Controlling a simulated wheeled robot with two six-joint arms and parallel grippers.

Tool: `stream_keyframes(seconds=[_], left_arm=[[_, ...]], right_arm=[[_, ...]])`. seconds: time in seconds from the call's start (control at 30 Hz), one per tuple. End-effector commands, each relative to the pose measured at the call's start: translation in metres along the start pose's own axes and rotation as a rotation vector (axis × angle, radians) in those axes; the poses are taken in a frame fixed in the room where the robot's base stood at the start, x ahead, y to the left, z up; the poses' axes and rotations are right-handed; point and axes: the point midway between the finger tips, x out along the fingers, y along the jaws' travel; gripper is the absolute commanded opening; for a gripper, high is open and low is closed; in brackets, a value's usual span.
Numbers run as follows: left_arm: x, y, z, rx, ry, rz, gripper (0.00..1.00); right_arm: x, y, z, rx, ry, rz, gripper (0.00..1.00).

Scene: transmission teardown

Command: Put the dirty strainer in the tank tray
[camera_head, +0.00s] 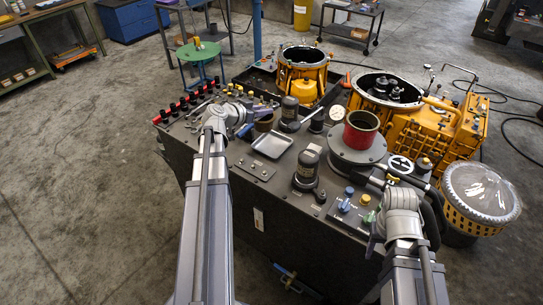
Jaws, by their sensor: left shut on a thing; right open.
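I cannot tell whether that thing is the dirty strainer. A brownish cup (264,122) stands close by. A small silver tray (272,145) lies empty on the bench, in front of the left gripper. I cannot tell which tray is the tank tray. My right gripper (375,238) is open at the bench's right front, its fingers mostly hidden by my wrist.
A red cylinder (361,131) stands on a round grey flange. Dark canisters (307,168) stand in mid-bench. Yellow housings (303,72) stand behind, and a yellow basket with a clear cover (481,193) at right. A green round stool (198,51) is at the back left. The left floor is clear.

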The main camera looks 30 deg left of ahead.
Motion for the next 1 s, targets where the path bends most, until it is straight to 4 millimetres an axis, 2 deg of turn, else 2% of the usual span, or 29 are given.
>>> stream_keyframes(seconds=[0.03,0.1,0.2,0.47,0.83,1.0], left_arm=[[0.021,0.003,0.008,-0.009,0.003,-0.025,0.0],[0.035,0.004,0.008,-0.025,0.006,-0.059,0.0],[0.045,0.005,0.007,-0.036,0.009,-0.089,0.0],[0.049,0.005,0.01,-0.042,0.011,-0.1,0.0],[0.069,0.005,0.059,-0.042,0.011,-0.099,0.0],[0.071,0.005,0.064,-0.042,0.01,-0.099,0.0]], right_arm=[[0.016,-0.002,-0.001,0.0,0.0,0.0,0.5],[0.022,-0.002,-0.001,0.0,0.0,0.0,0.5],[0.026,-0.002,-0.002,0.001,0.0,0.0,0.5],[0.03,-0.003,-0.002,0.001,0.0,0.0,0.5],[0.083,-0.008,-0.005,0.001,0.0,0.0,0.5],[0.089,-0.009,-0.005,0.001,0.0,0.0,0.5]])
